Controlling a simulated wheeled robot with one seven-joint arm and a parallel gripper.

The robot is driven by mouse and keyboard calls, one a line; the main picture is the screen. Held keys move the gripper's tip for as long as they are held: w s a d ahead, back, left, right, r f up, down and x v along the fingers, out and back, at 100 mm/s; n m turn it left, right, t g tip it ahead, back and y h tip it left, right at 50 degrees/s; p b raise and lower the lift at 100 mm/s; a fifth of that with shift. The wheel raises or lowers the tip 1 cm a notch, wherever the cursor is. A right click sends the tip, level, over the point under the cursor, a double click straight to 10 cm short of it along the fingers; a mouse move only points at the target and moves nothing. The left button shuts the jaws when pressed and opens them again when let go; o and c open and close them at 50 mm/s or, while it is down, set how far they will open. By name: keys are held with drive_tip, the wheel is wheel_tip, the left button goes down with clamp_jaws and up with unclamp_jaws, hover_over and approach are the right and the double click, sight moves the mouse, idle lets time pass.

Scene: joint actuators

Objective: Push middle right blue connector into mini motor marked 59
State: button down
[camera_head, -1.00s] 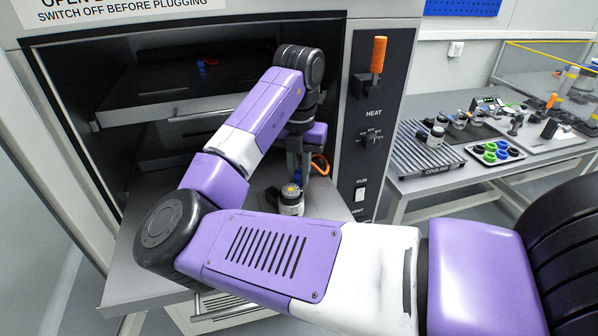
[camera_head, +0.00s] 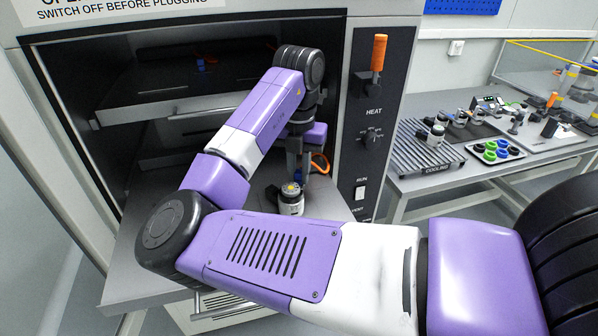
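A small motor (camera_head: 291,201) with a light body, a dark top and a yellow spot stands upright on the pulled-out lower shelf (camera_head: 140,285) of the oven. Its number is too small to read. My gripper (camera_head: 298,176) points down just above and behind the motor. A small blue part (camera_head: 299,173), perhaps the connector, shows at the fingertips. An orange cable (camera_head: 321,162) loops out to the right beside them. The fingers are too small and too hidden to show whether they are shut on the blue part. I cannot tell whether the blue part touches the motor.
The upper shelf (camera_head: 170,98) holds another small blue part (camera_head: 201,65). The oven's control panel (camera_head: 374,130), with an orange handle (camera_head: 378,53), stands close right of my gripper. A side table carries a cooling rack (camera_head: 428,155) and a tray (camera_head: 497,151) of green and blue rings.

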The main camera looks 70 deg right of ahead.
drive_tip(key=c, duration=1.3)
unclamp_jaws()
drive_tip(key=shift+o, duration=0.2)
wheel_tip(320, 180, up, 8)
drive_tip(key=shift+f, duration=0.2)
drive_tip(key=shift+r, duration=0.1)
